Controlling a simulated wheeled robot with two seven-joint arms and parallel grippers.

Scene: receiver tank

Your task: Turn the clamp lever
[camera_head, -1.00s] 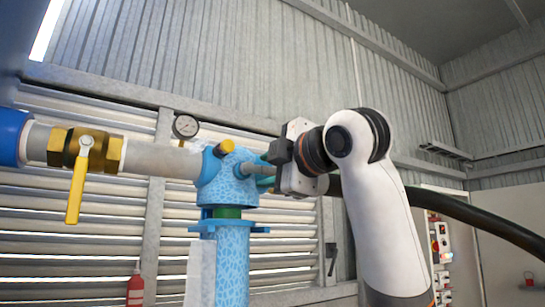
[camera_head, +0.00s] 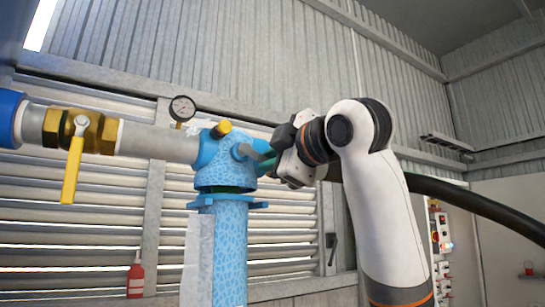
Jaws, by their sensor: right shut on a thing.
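The blue patterned tank head (camera_head: 213,165) sits on top of a blue column (camera_head: 229,260) in the middle of the view. A short grey clamp lever (camera_head: 246,151) sticks out from the right side of the head. My right gripper (camera_head: 268,158) is shut on its outer end and sits tilted just right of the head. The fingers and part of the lever hide each other, so the exact contact is unclear. My left gripper is not in view.
A grey pipe (camera_head: 158,142) with a brass valve and yellow handle (camera_head: 72,168) runs left from the head. A pressure gauge (camera_head: 182,108) stands above it. A black hose (camera_head: 455,194) runs off to the right behind my right arm.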

